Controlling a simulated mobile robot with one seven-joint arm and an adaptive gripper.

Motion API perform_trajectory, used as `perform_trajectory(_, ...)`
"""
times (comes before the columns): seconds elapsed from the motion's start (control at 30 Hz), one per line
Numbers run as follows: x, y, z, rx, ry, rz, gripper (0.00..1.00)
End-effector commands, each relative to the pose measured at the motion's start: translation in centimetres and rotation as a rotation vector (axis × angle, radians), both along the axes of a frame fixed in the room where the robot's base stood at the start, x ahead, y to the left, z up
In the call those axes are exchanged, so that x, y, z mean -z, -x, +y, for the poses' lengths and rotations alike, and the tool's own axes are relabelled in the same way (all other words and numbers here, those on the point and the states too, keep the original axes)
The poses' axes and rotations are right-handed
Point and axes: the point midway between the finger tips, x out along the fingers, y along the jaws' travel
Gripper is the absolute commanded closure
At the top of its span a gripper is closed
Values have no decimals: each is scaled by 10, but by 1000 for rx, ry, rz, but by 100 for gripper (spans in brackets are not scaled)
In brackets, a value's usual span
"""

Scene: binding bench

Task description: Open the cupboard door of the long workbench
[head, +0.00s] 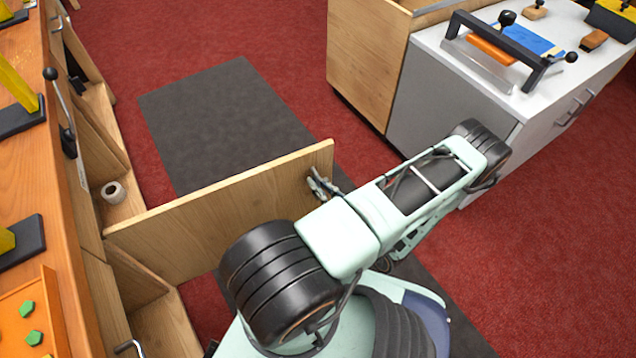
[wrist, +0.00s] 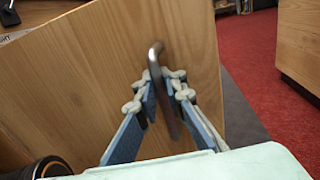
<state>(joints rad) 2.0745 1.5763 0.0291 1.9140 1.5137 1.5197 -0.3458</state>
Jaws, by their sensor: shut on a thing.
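The cupboard door (head: 220,218) is a light wooden panel standing swung out from the long workbench (head: 50,200) at the left of the head view. The open cupboard shows bare wooden inside space beside the hinge side. My gripper (head: 320,188) is at the door's outer end in the head view. In the wrist view the door (wrist: 90,80) fills the left and middle, and my gripper (wrist: 168,92) is shut around its grey bar handle (wrist: 155,60). The handle is mostly hidden by my arm and fingers in the head view.
A roll (head: 114,192) lies in an open bench compartment. A grey mat (head: 225,115) lies on the red carpet (head: 250,35) behind the door. A wooden cabinet (head: 365,65) and a white-topped unit (head: 440,90) with tools stand at the upper right.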

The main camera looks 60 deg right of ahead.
Motion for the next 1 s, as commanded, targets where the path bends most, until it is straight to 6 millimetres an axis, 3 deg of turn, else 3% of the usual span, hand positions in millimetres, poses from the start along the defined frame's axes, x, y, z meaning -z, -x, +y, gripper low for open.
perform_trajectory(0.53, 1, 1, 0, 1, -1, 4, 100)
perform_trajectory(0.6, 1, 1, 0, 1, -1, 4, 86)
perform_trajectory(1.0, -5, 0, 0, 1, 0, 1, 85)
